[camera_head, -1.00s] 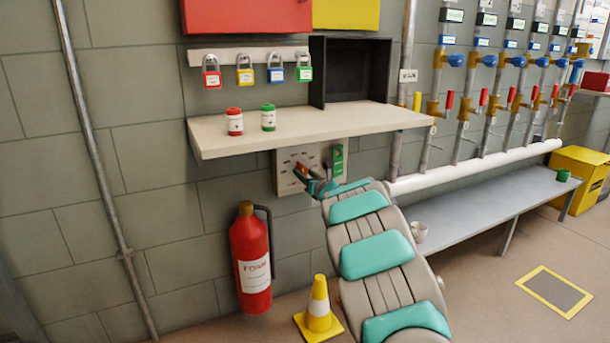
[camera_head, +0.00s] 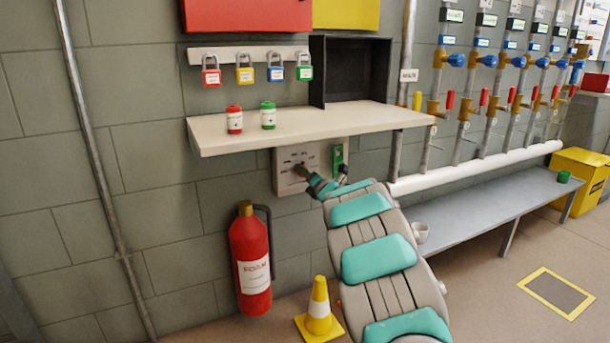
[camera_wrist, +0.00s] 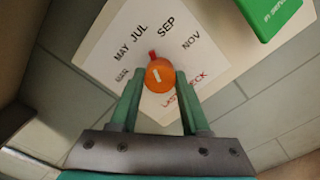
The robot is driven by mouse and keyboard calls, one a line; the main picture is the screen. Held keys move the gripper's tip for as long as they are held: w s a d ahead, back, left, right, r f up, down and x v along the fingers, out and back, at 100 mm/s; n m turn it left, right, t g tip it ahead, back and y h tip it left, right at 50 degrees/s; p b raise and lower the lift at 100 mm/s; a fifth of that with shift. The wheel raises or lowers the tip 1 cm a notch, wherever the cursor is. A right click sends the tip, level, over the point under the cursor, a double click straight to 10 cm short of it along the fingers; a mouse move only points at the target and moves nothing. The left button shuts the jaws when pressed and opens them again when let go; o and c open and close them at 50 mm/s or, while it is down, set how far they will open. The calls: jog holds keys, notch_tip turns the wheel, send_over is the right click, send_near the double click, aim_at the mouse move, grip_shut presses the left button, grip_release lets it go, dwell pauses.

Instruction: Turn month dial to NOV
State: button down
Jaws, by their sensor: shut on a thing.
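The month dial is an orange round knob (camera_wrist: 159,76) with a white line and a red pointer on its rim, on a white panel (camera_wrist: 115,50) lettered MAR, MAY, JUL, SEP and NOV. In the wrist view the red pointer aims up and slightly left, nearest JUL. NOV (camera_wrist: 191,40) stands up and to the right of the knob. My gripper (camera_wrist: 158,82) is shut on the knob, one green finger on each side. In the head view, the panel (camera_head: 285,184) is on the wall below the shelf, and my gripper (camera_head: 307,173) covers part of it.
A green box (camera_wrist: 272,14) is beside the lettering on the right. A shelf (camera_head: 300,132) juts out just above the panel, holding a red and a green canister. A red extinguisher (camera_head: 250,262) and a yellow cone (camera_head: 319,308) stand below.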

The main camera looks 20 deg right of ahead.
jog(key=m+p, duration=0.6)
jog(key=m, duration=0.7)
jog(key=shift+f, duration=0.1)
dwell(0.4)
jog(key=shift+c, duration=1.8)
grip_release()
jog(key=shift+s, duration=0.2)
jog(key=s, duration=0.7)
jog(key=shift+s+d, duration=0.15)
jog(key=shift+s, duration=0.1)
